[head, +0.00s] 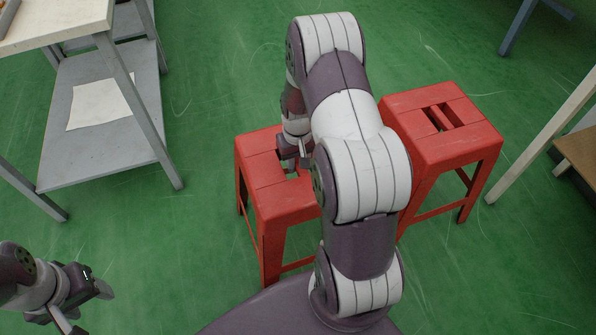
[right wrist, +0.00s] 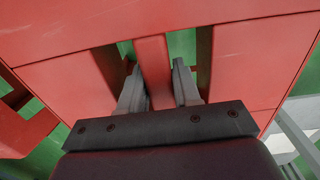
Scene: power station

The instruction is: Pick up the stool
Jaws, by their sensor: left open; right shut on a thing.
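Two red stools stand on the green floor in the head view. The nearer stool (head: 262,180) is in the middle, partly hidden by my right arm. My right gripper (head: 291,165) reaches down into the slots in its seat. In the right wrist view, the right gripper's fingers (right wrist: 158,88) are around the central bar (right wrist: 154,65) of the seat, one in each slot, shut on it. The other stool (head: 442,125) is to the right, with its slotted seat in view and nothing holding it. My left gripper (head: 85,300) is open and empty at the lower left.
A grey table (head: 128,62) with a lower shelf holding a white sheet (head: 98,103) stands at the left. A pale leg (head: 540,140) of another bench is at the right. Green floor is clear between the left table and the stools.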

